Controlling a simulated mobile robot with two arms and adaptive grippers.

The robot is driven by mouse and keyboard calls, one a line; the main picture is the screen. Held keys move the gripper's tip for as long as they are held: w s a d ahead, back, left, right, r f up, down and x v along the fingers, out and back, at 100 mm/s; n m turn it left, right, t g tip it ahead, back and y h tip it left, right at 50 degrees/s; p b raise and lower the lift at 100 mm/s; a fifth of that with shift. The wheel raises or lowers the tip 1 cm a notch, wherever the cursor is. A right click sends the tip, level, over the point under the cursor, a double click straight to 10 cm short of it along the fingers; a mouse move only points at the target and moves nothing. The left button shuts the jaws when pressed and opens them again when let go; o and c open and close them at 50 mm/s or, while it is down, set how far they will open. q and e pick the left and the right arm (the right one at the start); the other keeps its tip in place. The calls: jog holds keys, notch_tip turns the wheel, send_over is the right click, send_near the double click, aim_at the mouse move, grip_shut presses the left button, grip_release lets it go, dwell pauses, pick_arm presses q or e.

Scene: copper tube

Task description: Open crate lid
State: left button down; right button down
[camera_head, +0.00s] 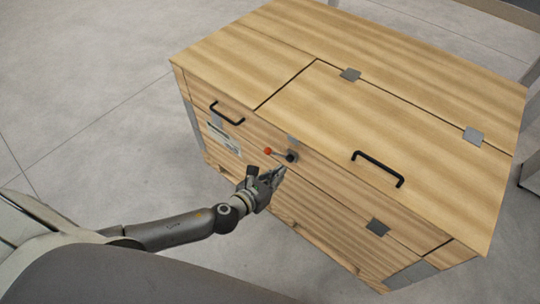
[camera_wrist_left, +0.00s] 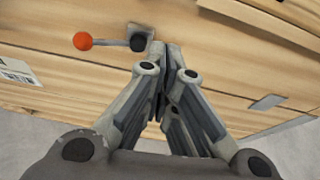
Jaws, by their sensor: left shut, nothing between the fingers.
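A wooden crate (camera_head: 330,215) stands on the floor with its lid (camera_head: 375,125) closed flat on top. The lid has a black handle (camera_head: 378,168) and two grey hinges along its far edge. A latch lever with a red ball knob (camera_head: 267,151) is on the front face below the lid edge; it also shows in the left wrist view (camera_wrist_left: 83,41), pointing left from its dark pivot (camera_wrist_left: 138,42). My left gripper (camera_head: 279,171) is shut and empty just below the pivot; its fingertips (camera_wrist_left: 163,48) appear beside the pivot. I cannot tell if they touch. My right gripper is not in view.
Another black handle (camera_head: 227,113) is at the left part of the crate's front, above a white label (camera_head: 223,138). Grey metal plates (camera_head: 377,227) sit on the front face. The grey floor (camera_head: 90,80) left of the crate is clear.

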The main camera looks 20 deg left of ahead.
aim_at(303, 148)
pick_arm(q)
jog(key=shift+m, duration=0.3)
jog(key=x, duration=0.6)
jog(key=r+b+x, duration=0.1)
jog(key=x, duration=0.2)
jog(key=shift+w+d+f, duration=0.15)
jog(key=shift+w+d, duration=0.05)
jog(key=shift+w, duration=0.1)
notch_tip(303, 148, up, 2)
jog(key=shift+w+r+p, duration=0.2)
jog(key=shift+p, duration=0.75)
jog(key=shift+r+p, duration=0.35)
jog(key=shift+r, duration=0.45)
